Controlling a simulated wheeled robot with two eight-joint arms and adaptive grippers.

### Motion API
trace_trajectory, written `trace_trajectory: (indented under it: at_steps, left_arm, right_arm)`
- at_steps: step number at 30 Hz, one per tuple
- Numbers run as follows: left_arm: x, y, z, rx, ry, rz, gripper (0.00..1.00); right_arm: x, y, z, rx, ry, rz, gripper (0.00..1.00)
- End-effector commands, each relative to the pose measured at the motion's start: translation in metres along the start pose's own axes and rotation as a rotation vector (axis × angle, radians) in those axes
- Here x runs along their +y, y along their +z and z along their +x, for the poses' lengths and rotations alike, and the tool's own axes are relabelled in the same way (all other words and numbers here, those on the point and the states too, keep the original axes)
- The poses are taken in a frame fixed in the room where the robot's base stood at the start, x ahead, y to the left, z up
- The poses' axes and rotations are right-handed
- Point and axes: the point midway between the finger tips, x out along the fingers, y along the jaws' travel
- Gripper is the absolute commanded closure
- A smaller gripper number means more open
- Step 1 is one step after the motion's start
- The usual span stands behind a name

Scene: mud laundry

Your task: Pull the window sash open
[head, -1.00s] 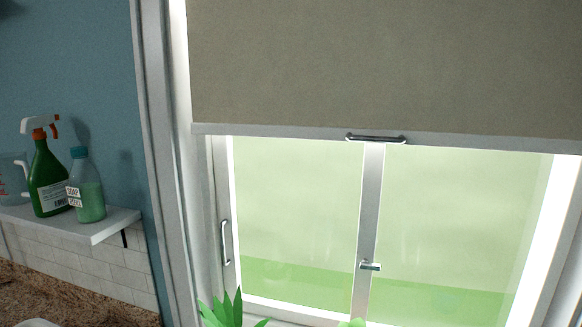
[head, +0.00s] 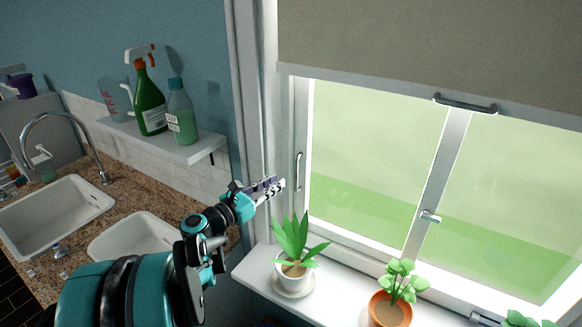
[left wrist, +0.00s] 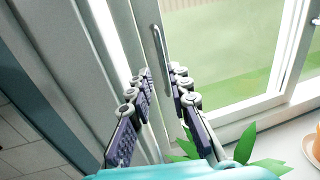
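The window sash (head: 375,170) has a white frame and clear panes and looks closed. A slim vertical metal handle (head: 299,172) is on its left stile; the handle also shows in the left wrist view (left wrist: 160,55). My left gripper (head: 277,186) is just left of the handle in the head view. In the left wrist view its dark padded fingers (left wrist: 162,72) are apart and empty, with the handle ahead, in line with the gap between them. Whether they touch the handle I cannot tell. My right gripper is not in view.
A plant in a white pot (head: 293,268) stands on the sill close below my left gripper. A plant in an orange pot (head: 390,308) stands farther right. A beige blind (head: 430,45) covers the window top. A shelf (head: 185,150) with bottles is left, above a sink counter.

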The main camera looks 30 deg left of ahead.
Motion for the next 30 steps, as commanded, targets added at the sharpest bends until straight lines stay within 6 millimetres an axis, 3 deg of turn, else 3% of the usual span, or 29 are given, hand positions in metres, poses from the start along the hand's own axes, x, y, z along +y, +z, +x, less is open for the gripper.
trace_trajectory:
  at_steps: [15,25,27,30]
  left_arm:
    - [-0.001,-0.001,0.071,-0.001,-0.002,-0.003,0.81]
    - [-0.001,0.000,0.076,-0.001,-0.001,-0.002,0.81]
    - [-0.001,0.000,0.076,-0.001,-0.001,-0.002,0.97]
    - [-0.001,0.000,0.076,-0.001,-0.001,-0.002,1.00]
  right_arm:
    - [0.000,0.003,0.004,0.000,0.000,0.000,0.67]
    - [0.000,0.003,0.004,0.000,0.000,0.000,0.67]
    - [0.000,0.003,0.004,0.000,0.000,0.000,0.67]
    - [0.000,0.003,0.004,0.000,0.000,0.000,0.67]
